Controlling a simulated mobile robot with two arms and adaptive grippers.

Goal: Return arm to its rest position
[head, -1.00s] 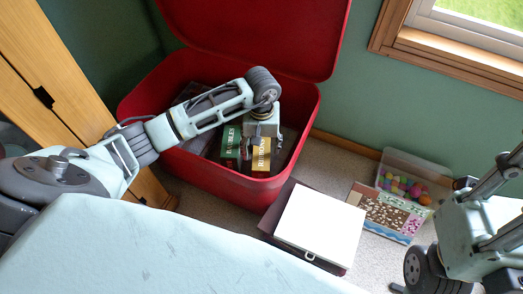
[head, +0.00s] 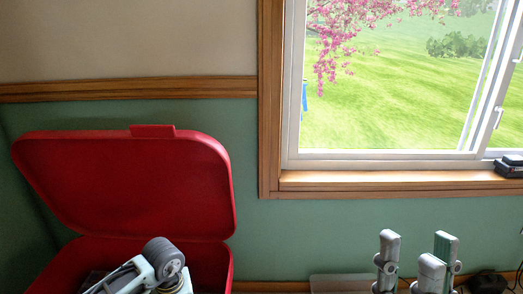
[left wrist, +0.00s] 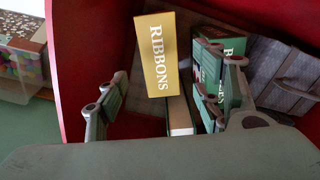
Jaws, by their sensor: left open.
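My left arm (head: 165,258) reaches down into the red lidded bin, its lid (head: 130,185) standing open against the wall. The head view cuts off the gripper at its end. In the left wrist view my left gripper (left wrist: 163,98) has its fingers spread and is empty, above the bin's contents. A yellow box marked RIBBONS (left wrist: 159,55) stands between the fingers, with a green box (left wrist: 222,48) beside it, partly behind the right finger. My right gripper (head: 414,252) is at the lower right of the head view, fingers upward and apart, with nothing between them.
A patterned dark box (left wrist: 285,75) lies in the bin on the right. The bin's red wall (left wrist: 75,60) is close to the left fingers. A clear tub of colored balls (left wrist: 20,70) is outside the bin. A window sill (head: 390,182) is behind my right gripper.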

